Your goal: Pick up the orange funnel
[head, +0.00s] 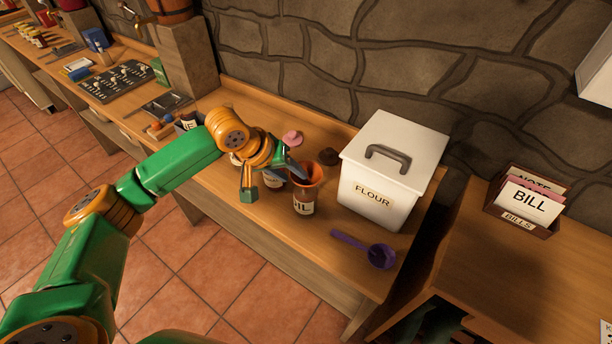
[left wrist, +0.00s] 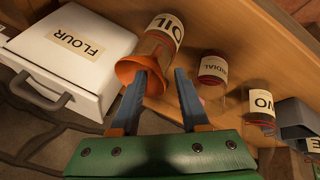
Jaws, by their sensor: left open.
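The orange funnel (head: 313,172) stands in the mouth of a bottle labelled OIL (head: 304,203), on the wooden counter left of the flour bin. In the left wrist view the funnel (left wrist: 138,73) shows its wide rim toward me, with the OIL bottle (left wrist: 160,42) behind it. My left gripper (head: 293,172) is open, close to the funnel. In the left wrist view its fingers (left wrist: 167,82) point toward the bottles; the left finger overlaps the funnel's rim, and the gap between the fingers looks empty. I cannot tell whether it touches. My right gripper is not in view.
The white FLOUR bin (head: 389,183) stands just right of the funnel. A purple scoop (head: 372,252) lies in front. A CORDIAL bottle (left wrist: 213,70) and another bottle (left wrist: 261,106) stand beside the OIL bottle. A pink item (head: 292,138) and a dark lump (head: 329,157) lie behind.

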